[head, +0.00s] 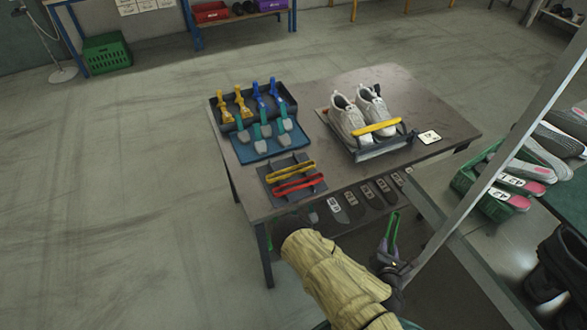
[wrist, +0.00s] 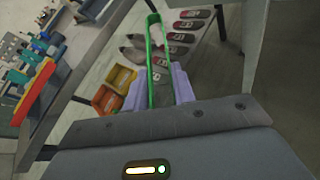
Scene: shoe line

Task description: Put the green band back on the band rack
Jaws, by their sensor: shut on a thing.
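The green band (head: 391,231) is held in my gripper (head: 386,255), beyond the front edge of the table. It also shows in the wrist view (wrist: 157,60) as a long narrow loop standing out between the lilac fingers (wrist: 170,88), which are shut on it. The band rack (head: 291,177) lies at the front left of the table and carries a yellow band (head: 290,171) and a red band (head: 298,184). In the wrist view the red band (wrist: 38,90) shows at the left edge. My gripper is apart from the rack, to its lower right.
A grey post (head: 490,170) and a second bench with insoles (head: 535,165) stand at right.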

